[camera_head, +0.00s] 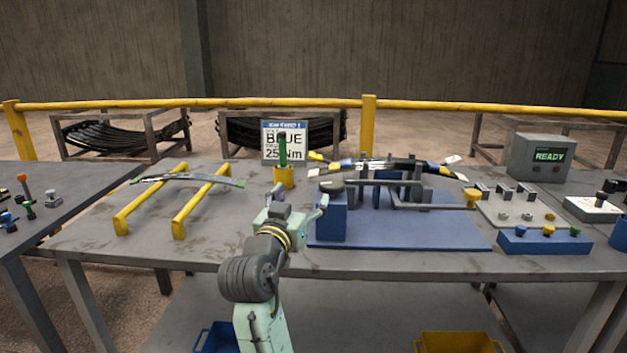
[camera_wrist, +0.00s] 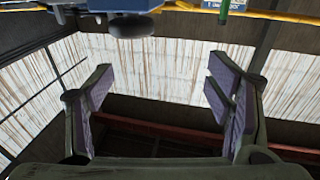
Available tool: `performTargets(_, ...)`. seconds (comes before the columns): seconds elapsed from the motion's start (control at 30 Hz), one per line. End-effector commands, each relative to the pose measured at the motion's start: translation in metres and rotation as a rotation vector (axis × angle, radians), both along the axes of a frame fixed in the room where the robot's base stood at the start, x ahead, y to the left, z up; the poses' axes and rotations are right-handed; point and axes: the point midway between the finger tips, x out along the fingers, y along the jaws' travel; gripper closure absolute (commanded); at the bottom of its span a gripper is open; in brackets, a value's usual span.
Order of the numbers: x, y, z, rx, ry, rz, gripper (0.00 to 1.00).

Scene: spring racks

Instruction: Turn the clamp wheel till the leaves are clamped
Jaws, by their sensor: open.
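The clamp wheel looks to be the dark grey round knob (camera_head: 330,186) on top of the blue post (camera_head: 331,217) of the fixture; a dark round knob also shows at the top of the wrist view (camera_wrist: 131,26). The leaves (camera_head: 392,166) lie in the fixture behind it, a dark stack with yellow, white and blue marks near its ends. Whether they are gripped is too small to tell. My gripper (camera_head: 303,204) is left of the post, apart from the knob as far as I can see. Its two fingers (camera_wrist: 160,85) are spread with nothing between them.
A yellow cup with a green-handled tool (camera_head: 284,178) stands close behind my gripper, before a sign reading BLUE and 25 Nm (camera_head: 284,134). Yellow stands (camera_head: 190,212) hold one leaf at left. A box reading READY (camera_head: 542,157) and parts blocks (camera_head: 545,242) are at right.

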Motion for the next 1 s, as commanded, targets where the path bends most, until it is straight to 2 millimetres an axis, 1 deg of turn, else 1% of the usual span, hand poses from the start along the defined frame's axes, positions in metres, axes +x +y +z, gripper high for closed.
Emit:
performTargets(0.03,0.003,-0.017,-0.004,0.009,0.029,-0.046,0.26)
performTargets(0.1,0.005,-0.032,-0.011,0.015,0.054,-0.085,0.26)
performTargets(0.17,0.008,-0.037,-0.013,0.018,0.063,-0.1,0.26)
performTargets(0.27,0.016,-0.041,-0.014,0.019,0.067,-0.104,0.26)
performTargets(0.33,0.026,-0.045,-0.012,0.019,0.066,-0.104,0.26)
performTargets(0.6,0.075,-0.06,-0.011,0.017,0.065,-0.101,0.26)
performTargets(0.7,0.09,-0.065,-0.011,0.019,0.064,-0.1,0.26)
performTargets(0.83,0.102,-0.068,-0.012,0.018,0.063,-0.098,0.26)
performTargets(1.0,0.108,-0.07,-0.013,0.019,0.062,-0.097,0.26)
